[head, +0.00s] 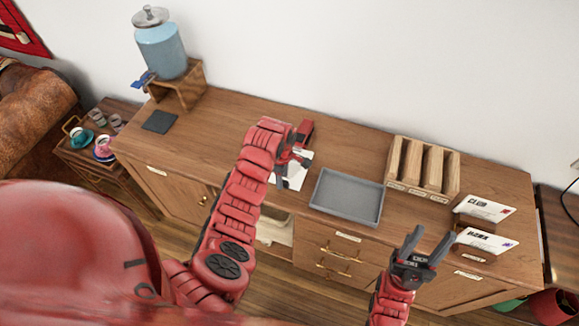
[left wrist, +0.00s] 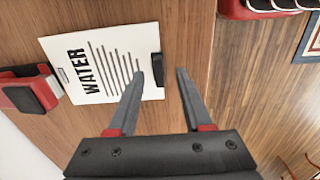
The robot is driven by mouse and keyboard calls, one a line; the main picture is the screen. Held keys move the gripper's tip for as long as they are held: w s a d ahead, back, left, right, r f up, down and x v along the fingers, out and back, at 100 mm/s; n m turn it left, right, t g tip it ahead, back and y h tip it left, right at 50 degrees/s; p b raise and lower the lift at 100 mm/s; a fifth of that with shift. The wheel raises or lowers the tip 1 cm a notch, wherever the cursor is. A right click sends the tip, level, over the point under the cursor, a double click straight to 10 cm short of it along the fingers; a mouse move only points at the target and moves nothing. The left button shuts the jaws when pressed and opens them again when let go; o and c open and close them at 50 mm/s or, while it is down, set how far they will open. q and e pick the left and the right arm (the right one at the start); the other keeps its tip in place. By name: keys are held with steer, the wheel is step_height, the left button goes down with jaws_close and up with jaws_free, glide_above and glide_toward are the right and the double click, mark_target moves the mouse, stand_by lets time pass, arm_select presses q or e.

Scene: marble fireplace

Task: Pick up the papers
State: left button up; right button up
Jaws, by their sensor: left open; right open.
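A white sheet of paper (head: 297,179) lies on the wooden sideboard, partly hidden by my left arm. In the left wrist view the paper (left wrist: 118,58) shows the word WATER and rows of dark lines. A small black piece (left wrist: 158,70) sits at its edge nearest my fingers. My left gripper (head: 291,158) is over the paper; in its wrist view the open fingers (left wrist: 161,74) point at that edge, with the black piece between the tips. I cannot tell the height gap. My right gripper (head: 433,233) is open and empty near the sideboard's front edge, right of the grey tray (head: 325,203).
A red stapler-like object (left wrist: 28,92) lies beside the paper. A wooden slotted organizer (head: 423,167) stands behind the tray. Printed envelopes (head: 485,207) stand in holders at right. A blue jar (head: 162,50) on a wooden stand and a dark square (head: 159,121) are at left.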

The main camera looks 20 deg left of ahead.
arm_select(q)
steer(key=shift+f, duration=0.6)
steer(key=shift+c, duration=0.2)
jaws_close()
